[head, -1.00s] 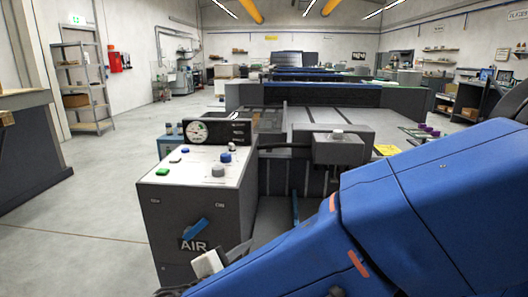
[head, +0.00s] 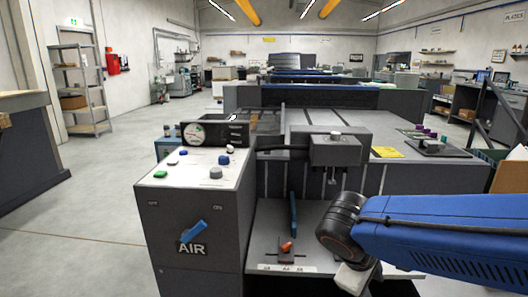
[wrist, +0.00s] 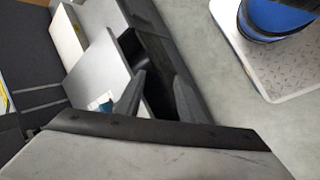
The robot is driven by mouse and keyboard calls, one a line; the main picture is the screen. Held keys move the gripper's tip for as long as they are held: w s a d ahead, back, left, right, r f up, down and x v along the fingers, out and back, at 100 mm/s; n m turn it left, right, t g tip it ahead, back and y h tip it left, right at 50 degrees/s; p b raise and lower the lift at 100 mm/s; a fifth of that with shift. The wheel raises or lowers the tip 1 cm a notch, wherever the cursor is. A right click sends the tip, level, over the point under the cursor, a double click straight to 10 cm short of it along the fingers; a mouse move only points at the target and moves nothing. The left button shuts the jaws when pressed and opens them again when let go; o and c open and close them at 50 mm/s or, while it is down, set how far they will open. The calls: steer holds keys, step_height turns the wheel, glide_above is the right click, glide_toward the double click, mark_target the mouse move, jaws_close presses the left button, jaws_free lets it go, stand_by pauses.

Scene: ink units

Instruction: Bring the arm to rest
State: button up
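My blue arm (head: 440,230) reaches in from the right in the head view, over the front of the grey machine (head: 400,125). Its dark wrist joint (head: 343,228) is above the machine's low front shelf. My gripper's fingers are not clear in the head view. In the wrist view my gripper (wrist: 160,78) shows two dark fingers standing apart, with nothing held between them. Grey machine panels and floor lie beyond the fingertips.
A dark control cabinet with a blue AIR lever (head: 193,230) and coloured buttons stands left of my arm. An orange-tipped lever (head: 286,247) sits on the shelf (head: 262,225) close to my wrist. Open floor (head: 90,235) lies at the left.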

steer(key=s+d+r+m+t+y, duration=0.1)
steer(key=s+d+m+y, duration=0.3)
steer(key=m, duration=0.4)
steer(key=s+y, duration=0.1)
steer(key=s, duration=0.1)
steer(key=shift+s+d+m+t, duration=0.2)
steer(key=shift+s+m+t, duration=0.2)
